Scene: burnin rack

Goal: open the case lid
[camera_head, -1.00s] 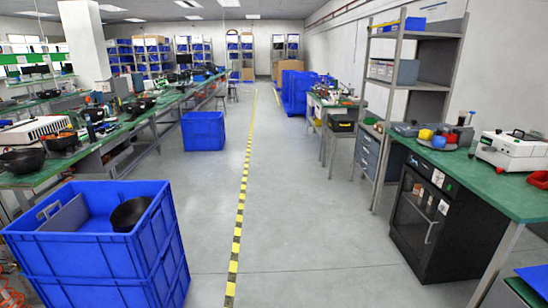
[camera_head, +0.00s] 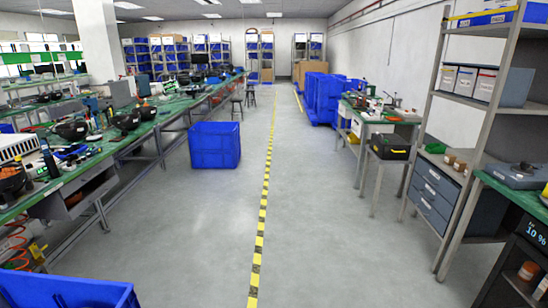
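A dark case-like box (camera_head: 390,146) with a yellowish patch on its front sits on a small grey stand at the right side of the aisle. It looks shut, but it is too small to make out its lid or latches. I cannot tell for certain that it is the task's case. Neither of my grippers shows in the head view.
The grey floor aisle (camera_head: 215,240) is clear, with a yellow-black tape line (camera_head: 263,205) along it. A blue crate (camera_head: 215,145) stands by the left benches. Another blue crate (camera_head: 70,290) is at the lower left. A grey shelf rack (camera_head: 478,105) and black cabinet (camera_head: 515,265) stand at right.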

